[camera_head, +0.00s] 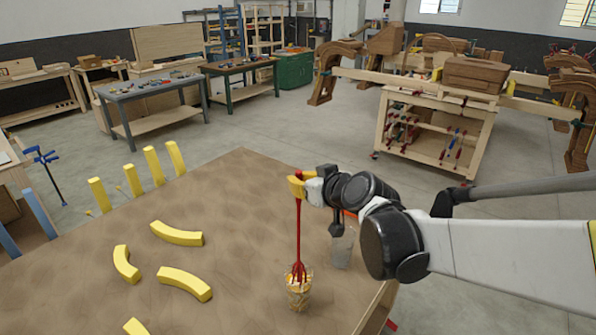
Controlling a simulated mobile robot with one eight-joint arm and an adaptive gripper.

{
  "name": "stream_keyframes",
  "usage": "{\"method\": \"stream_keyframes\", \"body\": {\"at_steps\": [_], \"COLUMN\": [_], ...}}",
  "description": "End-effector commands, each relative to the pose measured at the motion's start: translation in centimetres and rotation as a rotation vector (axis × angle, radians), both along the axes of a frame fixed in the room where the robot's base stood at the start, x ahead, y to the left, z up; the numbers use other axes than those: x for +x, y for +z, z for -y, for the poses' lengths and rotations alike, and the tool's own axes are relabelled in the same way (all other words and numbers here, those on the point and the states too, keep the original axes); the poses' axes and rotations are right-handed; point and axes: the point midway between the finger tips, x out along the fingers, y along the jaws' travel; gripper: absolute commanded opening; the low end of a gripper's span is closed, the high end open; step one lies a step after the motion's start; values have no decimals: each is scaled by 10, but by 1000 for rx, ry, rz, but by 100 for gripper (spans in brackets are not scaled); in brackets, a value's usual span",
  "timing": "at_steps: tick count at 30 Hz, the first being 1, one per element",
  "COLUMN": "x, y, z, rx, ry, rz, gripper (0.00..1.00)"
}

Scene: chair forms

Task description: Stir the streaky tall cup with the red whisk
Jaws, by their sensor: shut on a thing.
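The red whisk (299,235) hangs upright, handle up and wires down. My gripper (298,184) is shut on the top of its handle. The streaky tall cup (299,293), patterned yellow, brown and white, stands upright on the brown table near its right side. The whisk's wire head is at the cup's mouth. Its lower tips seem to be just inside the rim, but how deep they reach cannot be told.
A grey translucent cup (342,250) stands right of the streaky cup, close under my arm, with something orange above it. Several curved yellow pieces (178,234) lie on the left of the brown table (235,195). The table's right edge is close to the cups.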

Motion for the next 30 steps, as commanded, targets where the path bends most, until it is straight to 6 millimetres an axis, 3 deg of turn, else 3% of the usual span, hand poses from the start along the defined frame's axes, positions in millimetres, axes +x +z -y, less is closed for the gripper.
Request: {"method": "stream_keyframes", "body": {"at_steps": [21,30], "x": [0,-1], "y": [-65,-78], "z": [0,1], "rx": [1,1], "ry": [0,0], "rz": [2,2], "gripper": [0,0]}}
